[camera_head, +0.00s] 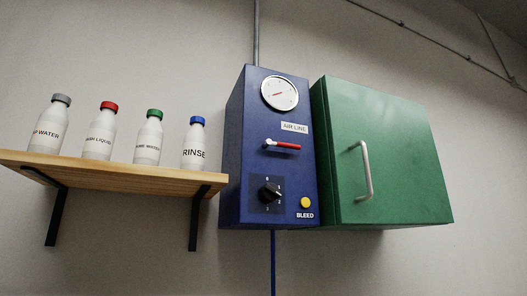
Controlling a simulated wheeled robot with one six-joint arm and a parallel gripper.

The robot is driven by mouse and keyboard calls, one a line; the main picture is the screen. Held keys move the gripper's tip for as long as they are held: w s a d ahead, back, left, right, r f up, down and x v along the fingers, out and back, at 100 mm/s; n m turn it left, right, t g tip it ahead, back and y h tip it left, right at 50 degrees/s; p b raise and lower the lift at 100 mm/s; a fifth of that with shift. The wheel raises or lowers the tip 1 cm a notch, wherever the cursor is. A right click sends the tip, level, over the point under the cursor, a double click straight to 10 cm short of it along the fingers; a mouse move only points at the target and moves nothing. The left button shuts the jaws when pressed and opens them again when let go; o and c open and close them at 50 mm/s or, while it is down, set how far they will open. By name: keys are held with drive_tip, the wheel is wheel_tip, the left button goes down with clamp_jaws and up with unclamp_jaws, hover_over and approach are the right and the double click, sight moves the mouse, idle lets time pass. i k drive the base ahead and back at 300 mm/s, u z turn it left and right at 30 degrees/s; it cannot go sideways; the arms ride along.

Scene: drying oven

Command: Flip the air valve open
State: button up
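The air valve is a small lever with a red grip (286,146) on the front of a blue box (236,150). It lies roughly level, with its pale metal pivot at the left end. The label "AIR LINE" (294,127) sits just above it. A round gauge (279,93) with a red needle is at the top of the box. My gripper does not show in the head view.
Below the lever are a black rotary knob (270,191) and a yellow "BLEED" button (306,202). A green cabinet (390,150) with a handle (366,172) adjoins on the right. A wooden shelf (115,178) with several bottles is left. The space before the box is clear.

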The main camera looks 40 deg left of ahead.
sight(268, 143)
drive_tip(key=u, duration=0.7)
drive_tip(key=i, duration=0.7)
drive_tip(key=u, duration=0.2)
drive_tip(key=k, duration=0.3)
drive_tip(key=u, duration=0.95)
